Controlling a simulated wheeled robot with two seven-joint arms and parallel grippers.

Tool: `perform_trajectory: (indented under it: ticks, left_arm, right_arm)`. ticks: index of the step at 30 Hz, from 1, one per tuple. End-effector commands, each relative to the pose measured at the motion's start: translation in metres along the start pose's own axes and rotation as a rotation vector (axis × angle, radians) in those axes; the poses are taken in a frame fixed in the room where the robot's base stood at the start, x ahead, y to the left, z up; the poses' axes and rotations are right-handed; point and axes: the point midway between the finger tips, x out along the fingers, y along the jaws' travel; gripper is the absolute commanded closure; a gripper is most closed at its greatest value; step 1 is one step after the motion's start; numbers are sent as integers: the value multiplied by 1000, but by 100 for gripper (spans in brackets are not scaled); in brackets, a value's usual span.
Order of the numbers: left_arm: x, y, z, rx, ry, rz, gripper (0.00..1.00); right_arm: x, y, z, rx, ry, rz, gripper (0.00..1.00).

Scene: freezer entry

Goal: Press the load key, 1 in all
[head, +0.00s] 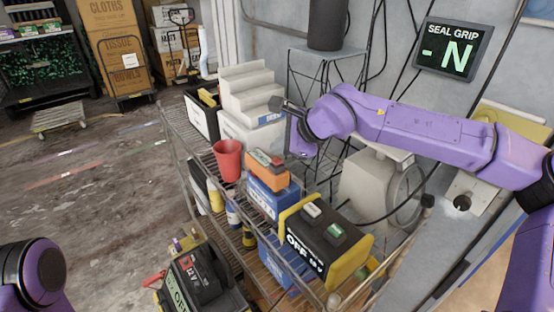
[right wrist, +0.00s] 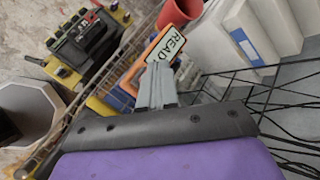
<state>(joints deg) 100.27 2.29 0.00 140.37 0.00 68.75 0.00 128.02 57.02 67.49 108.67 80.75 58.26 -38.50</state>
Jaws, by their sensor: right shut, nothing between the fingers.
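No key with a readable "load" label shows. A black and yellow box (head: 318,250) marked OFF stands on the shelf with a pale key (head: 312,210) and a green key (head: 336,230) on top. An orange unit (head: 266,178) sits on a blue box behind it, with small grey and red parts on top. In the right wrist view the orange unit (right wrist: 148,48) has a panel reading READ. My right gripper (head: 278,104) is shut and empty, above and behind the orange unit; its fingers (right wrist: 157,85) also show in the wrist view. My left gripper is out of view.
A red cup (head: 228,160) and grey stepped bins (head: 248,92) stand on the wire shelf near my right gripper. A black device (head: 196,275) is at the front left. A SEAL GRIP sign (head: 452,48) and cables are on the wall. Floor at left is open.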

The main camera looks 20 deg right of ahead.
Motion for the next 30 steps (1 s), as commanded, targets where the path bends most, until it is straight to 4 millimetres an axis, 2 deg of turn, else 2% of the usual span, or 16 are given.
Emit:
perform_trajectory:
  ticks: [22, 30]
  left_arm:
    - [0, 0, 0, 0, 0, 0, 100]
    - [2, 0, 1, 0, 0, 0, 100]
  right_arm:
    - [0, 0, 0, 0, 0, 0, 100]
    - [6, 5, -4, 0, -1, 0, 100]
